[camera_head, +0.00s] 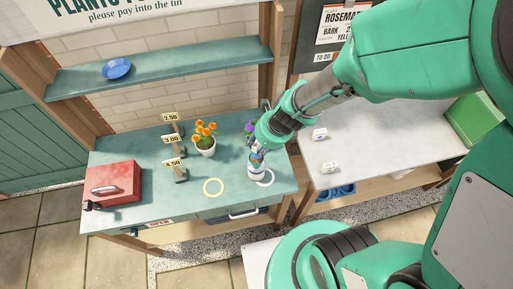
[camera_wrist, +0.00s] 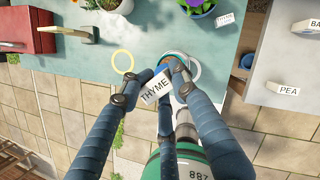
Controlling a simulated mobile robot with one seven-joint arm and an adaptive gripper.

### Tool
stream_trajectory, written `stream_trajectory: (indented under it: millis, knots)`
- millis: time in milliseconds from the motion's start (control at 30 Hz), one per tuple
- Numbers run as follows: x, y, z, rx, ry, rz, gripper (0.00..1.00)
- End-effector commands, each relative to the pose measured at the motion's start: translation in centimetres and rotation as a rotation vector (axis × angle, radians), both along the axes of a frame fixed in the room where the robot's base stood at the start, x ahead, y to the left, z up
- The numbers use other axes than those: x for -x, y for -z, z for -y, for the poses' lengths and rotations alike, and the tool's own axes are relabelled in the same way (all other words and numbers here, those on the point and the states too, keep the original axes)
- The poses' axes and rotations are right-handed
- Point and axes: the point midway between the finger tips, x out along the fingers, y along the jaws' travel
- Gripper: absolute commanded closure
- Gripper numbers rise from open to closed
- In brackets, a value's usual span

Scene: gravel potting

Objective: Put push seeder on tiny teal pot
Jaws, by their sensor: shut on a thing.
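My gripper (camera_wrist: 155,80) is low over the teal bench, with its fingers closed around a white block lettered THYME (camera_wrist: 155,88). In the head view my gripper (camera_head: 257,152) is near the bench's front right. A small round teal thing with an orange-brown edge (camera_wrist: 173,57), perhaps the tiny teal pot, shows just beyond the block, partly hidden by the fingers. I cannot tell whether the block touches it. I cannot make out a push seeder for certain in either view.
A yellow ring (camera_head: 213,187) and a white ring (camera_head: 266,178) lie on the teal bench (camera_head: 120,216). An orange-flowered pot (camera_head: 205,146), price signs (camera_head: 175,160) and a red box (camera_head: 112,183) stand on it. A grey table (camera_head: 390,145) with white blocks is to the right.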

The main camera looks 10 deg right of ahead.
Motion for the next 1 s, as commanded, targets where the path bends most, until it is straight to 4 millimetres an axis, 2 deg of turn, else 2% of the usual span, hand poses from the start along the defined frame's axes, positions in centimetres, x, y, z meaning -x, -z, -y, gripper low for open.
stream_trajectory:
  millis: [233,400,500,967,1000]
  knots:
    - [-1.0,0.3,-0.2,0.0,0.0,0.0,0.99]
    - [-0.8,2.7,-0.2,0.0,0.001,-0.001,0.99]
    - [-0.9,3.5,-0.2,0.0,0.001,0.0,0.99]
    - [-0.8,3.9,-0.2,0.0,0.0,0.0,0.99]
    - [-0.8,3.9,-0.2,0.0,0.0,0.0,0.69]
